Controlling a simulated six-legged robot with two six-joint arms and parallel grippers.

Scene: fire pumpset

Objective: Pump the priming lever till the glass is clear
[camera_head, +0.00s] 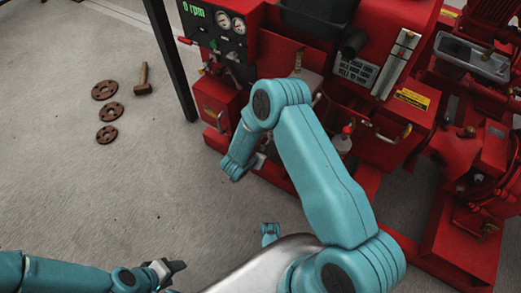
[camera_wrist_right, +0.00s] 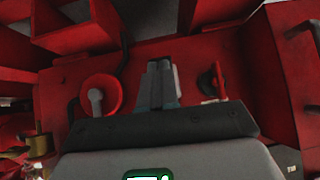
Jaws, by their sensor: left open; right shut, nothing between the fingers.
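The red pumpset (camera_head: 285,55) fills the upper right of the head view. A silver upright strip (camera_head: 398,62), perhaps the glass, is on its front; its contents are too small to tell. I cannot tell which part is the priming lever. My right arm reaches to the pumpset's lower front. My right gripper is shut and empty in the right wrist view (camera_wrist_right: 162,85), over red panels. A red round part with a grey knob (camera_wrist_right: 97,98) is left of it, and a red handle (camera_wrist_right: 216,80) right of it. My left gripper (camera_head: 176,268) is open over the floor, away from the pumpset.
A gauge panel (camera_head: 222,30) reading 0 rpm is at the pumpset's upper left. A dark post (camera_head: 172,60) stands beside it. The floor around my left gripper is clear.

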